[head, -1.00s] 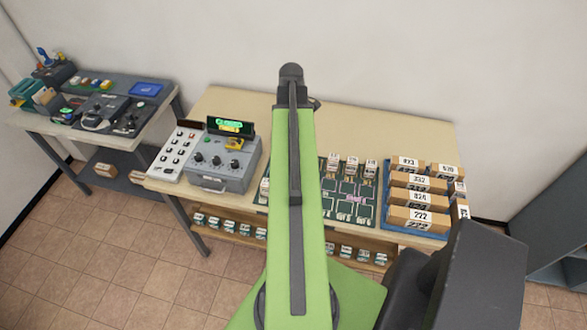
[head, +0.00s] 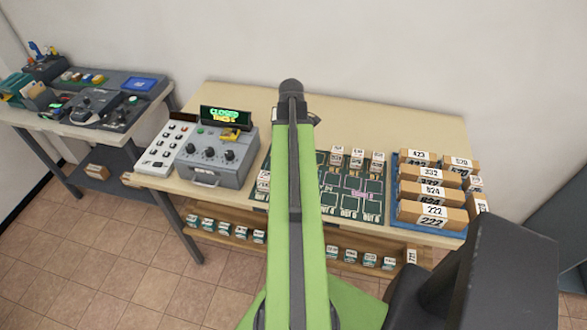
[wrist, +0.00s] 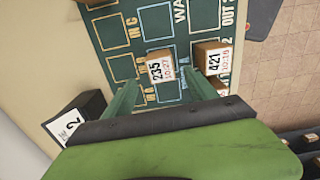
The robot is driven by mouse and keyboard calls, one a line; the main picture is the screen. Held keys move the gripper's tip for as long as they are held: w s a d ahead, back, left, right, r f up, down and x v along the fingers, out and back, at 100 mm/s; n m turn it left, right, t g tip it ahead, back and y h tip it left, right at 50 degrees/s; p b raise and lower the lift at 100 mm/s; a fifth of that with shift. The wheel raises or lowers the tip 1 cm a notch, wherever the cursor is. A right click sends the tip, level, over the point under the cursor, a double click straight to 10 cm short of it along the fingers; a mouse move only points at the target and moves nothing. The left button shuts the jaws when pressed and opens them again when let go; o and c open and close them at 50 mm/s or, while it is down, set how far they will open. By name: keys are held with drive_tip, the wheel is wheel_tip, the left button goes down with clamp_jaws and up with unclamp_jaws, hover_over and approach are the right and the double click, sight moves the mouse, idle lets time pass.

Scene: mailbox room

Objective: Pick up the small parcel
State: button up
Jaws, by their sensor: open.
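Small boxed parcels with white number labels stand on a dark green marked board (head: 325,200), some along its back edge (head: 357,158) and one at its left (head: 263,182). In the wrist view, a small brown parcel labelled 235 (wrist: 160,67) lies just beyond and between the fingertips of my gripper (wrist: 162,82). Another labelled 421 (wrist: 212,58) is right of the right finger. My gripper is open and no parcel is seen held in it. In the head view my green arm hides part of the board and the gripper.
A blue tray (head: 440,238) of larger brown parcels stands right of the board. A grey control box (head: 218,155) and a white keypad panel (head: 166,146) stand left. A lower shelf (head: 345,245) holds several small parcels. A second table (head: 75,128) is further left.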

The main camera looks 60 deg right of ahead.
drive_tip(key=f+b, duration=0.4)
drive_tip(key=f, duration=0.1)
drive_tip(key=shift+s+f+b, duration=0.15)
drive_tip(key=shift+s+b, duration=0.1)
drive_tip(key=shift+b, duration=0.15)
drive_tip(key=shift+r, duration=0.2)
drive_tip(key=shift+c, duration=0.3)
clamp_jaws()
